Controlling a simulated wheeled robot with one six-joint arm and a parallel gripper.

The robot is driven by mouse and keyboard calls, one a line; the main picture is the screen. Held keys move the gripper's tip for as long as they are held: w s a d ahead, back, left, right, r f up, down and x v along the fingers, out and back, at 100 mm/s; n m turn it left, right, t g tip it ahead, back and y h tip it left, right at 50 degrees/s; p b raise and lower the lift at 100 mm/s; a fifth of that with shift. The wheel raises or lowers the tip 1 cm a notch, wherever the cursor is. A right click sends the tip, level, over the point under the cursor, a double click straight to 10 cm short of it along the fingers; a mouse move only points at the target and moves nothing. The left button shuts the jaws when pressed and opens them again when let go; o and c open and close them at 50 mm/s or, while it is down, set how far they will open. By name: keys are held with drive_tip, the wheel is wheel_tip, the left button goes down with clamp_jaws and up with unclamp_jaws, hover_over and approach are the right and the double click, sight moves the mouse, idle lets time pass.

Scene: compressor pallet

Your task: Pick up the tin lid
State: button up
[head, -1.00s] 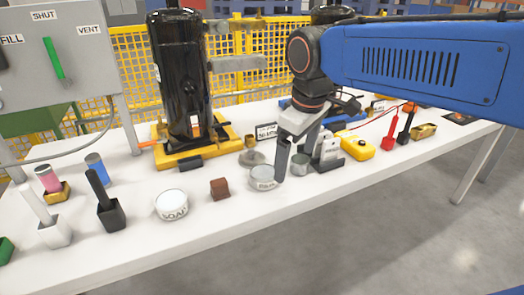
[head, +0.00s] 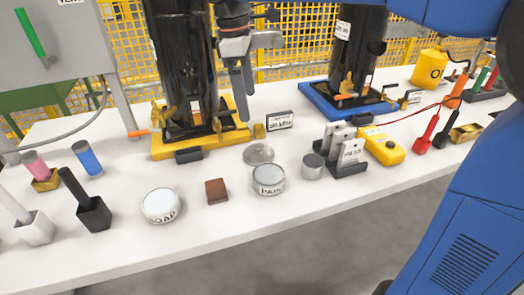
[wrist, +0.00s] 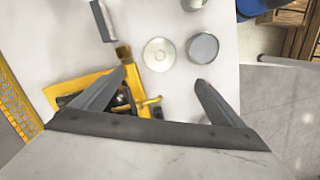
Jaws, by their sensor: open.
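The tin lid (head: 258,153) is a flat, round, silvery disc lying on the white table just behind a labelled round tin (head: 268,180). In the wrist view the lid (wrist: 159,54) shows whole, with a small mark at its centre, and the grey-topped tin (wrist: 203,48) is to its right. My gripper (head: 243,108) is open and empty. It hangs above the table, in front of the right side of a black cylinder. In the wrist view the fingertips (wrist: 163,78) are spread wide, and the lid appears beyond the gap between them.
A yellow base (head: 225,138) with the black cylinder (head: 182,65) stands behind and left of the lid. A small brass block (head: 259,131) and a sign (head: 279,120) sit behind it. A brown block (head: 216,190), soap tin (head: 161,205) and grey cylinder (head: 312,166) stand nearby.

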approach(258, 145)
wheel_tip(258, 145, down, 5)
drive_tip(key=shift+s, duration=0.15)
drive_tip(key=shift+d+f, duration=0.2)
drive_tip(key=shift+f, duration=0.65)
drive_tip(key=shift+d+f, duration=0.25)
drive_tip(key=shift+f, duration=0.6)
drive_tip(key=shift+d+f, duration=0.2)
drive_tip(key=shift+f, duration=0.65)
drive_tip(key=c, duration=1.1)
